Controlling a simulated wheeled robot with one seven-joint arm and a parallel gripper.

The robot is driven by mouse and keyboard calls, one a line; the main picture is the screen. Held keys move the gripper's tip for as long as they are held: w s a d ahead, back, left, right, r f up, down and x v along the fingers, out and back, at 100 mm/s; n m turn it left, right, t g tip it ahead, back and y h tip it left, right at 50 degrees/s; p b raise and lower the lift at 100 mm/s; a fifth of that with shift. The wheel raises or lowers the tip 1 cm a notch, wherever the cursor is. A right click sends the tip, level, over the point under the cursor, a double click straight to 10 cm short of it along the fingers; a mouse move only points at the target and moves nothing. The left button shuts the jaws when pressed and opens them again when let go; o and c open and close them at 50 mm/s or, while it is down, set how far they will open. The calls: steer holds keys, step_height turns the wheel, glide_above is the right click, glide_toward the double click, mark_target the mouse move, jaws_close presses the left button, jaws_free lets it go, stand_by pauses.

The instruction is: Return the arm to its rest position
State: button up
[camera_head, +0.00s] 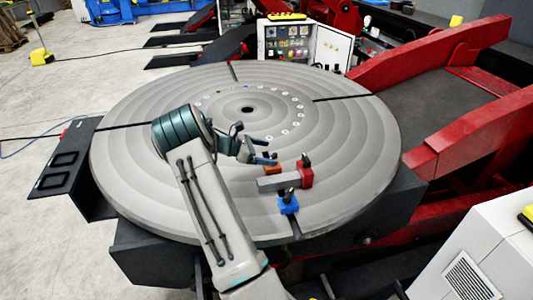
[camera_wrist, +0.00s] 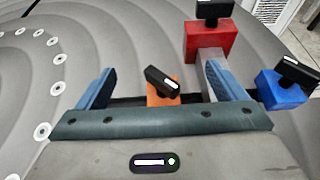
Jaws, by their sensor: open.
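My gripper (camera_head: 270,151) is over the grey round table (camera_head: 140,195), in front of its centre hole and to the right. Its two blue fingers stand apart, also in the wrist view (camera_wrist: 160,78). An orange block (camera_head: 272,169) with a black knob lies close to the fingertips. In the wrist view the orange block (camera_wrist: 160,98) shows between the fingers, partly hidden by the gripper body. No grip on it shows, and I cannot tell the height gap. My arm reaches in from the bottom of the head view.
A red block (camera_head: 306,176) with a black knob stands right of the gripper, beside a grey bar (camera_head: 270,184). A blue block (camera_head: 288,205) sits nearer the table's front edge. Red frame beams (camera_head: 470,130) rise at the right. A white cabinet (camera_head: 490,250) stands front right.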

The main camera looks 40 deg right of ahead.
stand_by(0.4)
steer(key=s+a+r+m+t+y, duration=0.35)
steer(key=a+r, duration=0.25)
steer(key=a, duration=0.6)
steer(key=s+a+r+m+t+y, duration=0.2)
steer(key=s+a+r+m+y, duration=0.4)
steer(key=a, duration=0.5)
steer(key=s+a+r+m+t+y, duration=0.1)
steer(key=s+a+r+t, duration=0.1)
steer(key=s+a, duration=0.4)
steer(key=s+a+r+m+t+y, duration=0.1)
steer(key=s+a+r+t, duration=0.1)
steer(key=s+a, duration=0.4)
steer(key=a+t, duration=0.1)
steer(key=a, duration=0.4)
steer(key=shift+s+m, duration=0.35)
